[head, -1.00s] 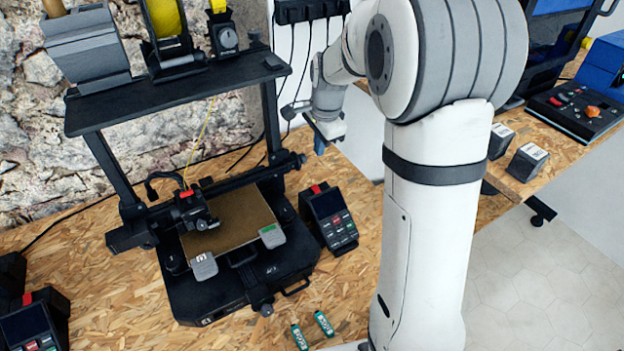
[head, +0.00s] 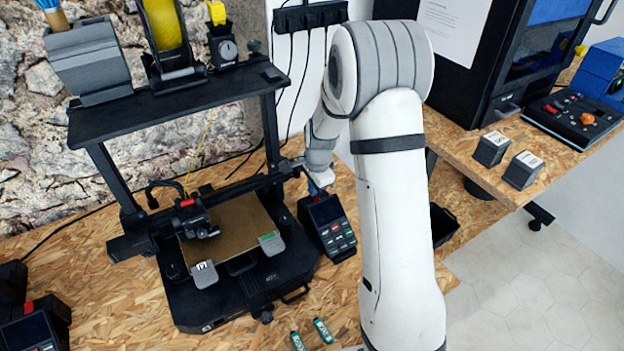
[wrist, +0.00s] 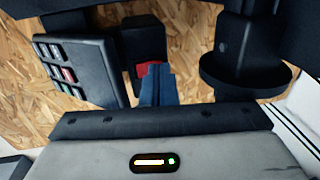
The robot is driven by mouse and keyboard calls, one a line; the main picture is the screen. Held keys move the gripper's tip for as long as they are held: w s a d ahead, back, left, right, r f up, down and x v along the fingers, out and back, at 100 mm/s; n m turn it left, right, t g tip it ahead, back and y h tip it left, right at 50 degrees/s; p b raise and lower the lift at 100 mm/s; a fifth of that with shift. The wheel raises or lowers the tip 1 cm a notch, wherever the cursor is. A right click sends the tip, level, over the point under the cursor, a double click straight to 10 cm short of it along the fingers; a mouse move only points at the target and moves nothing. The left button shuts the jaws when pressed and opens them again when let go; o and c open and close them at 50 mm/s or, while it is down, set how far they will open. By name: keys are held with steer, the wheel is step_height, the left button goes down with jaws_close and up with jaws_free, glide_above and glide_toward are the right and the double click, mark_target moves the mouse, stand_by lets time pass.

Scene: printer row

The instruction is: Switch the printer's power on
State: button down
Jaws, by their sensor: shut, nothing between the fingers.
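The black open-frame printer (head: 225,297) stands on the wooden bench. A black control box (head: 328,226) with a small screen and several buttons stands at its right side; its keypad face shows at the left of the wrist view (wrist: 68,68). A red switch (wrist: 146,68) sits on a black housing behind the screen in the wrist view. My gripper (wrist: 158,88), with blue fingers, is shut and empty. Its tips overlap the switch's lower right in that view; I cannot tell whether they touch it. In the head view my gripper (head: 317,187) is just above and behind the box, hiding the switch.
A shelf (head: 170,108) with a yellow spool (head: 163,30) is above the printer. A round black part (wrist: 240,72) is close right of my fingers. Two green batteries (head: 311,336) lie in front. Another control box (head: 32,328) stands at the far left.

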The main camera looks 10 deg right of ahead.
steer(key=shift+f, duration=0.1)
steer(key=shift+w+f+b, duration=0.15)
steer(key=shift+f+b, duration=0.2)
steer(key=shift+b, duration=0.05)
steer(key=shift+r, duration=0.15)
steer(key=shift+s, duration=0.2)
steer(key=shift+s+d, duration=0.25)
steer(key=shift+s, duration=0.35)
steer(key=shift+r, duration=0.2)
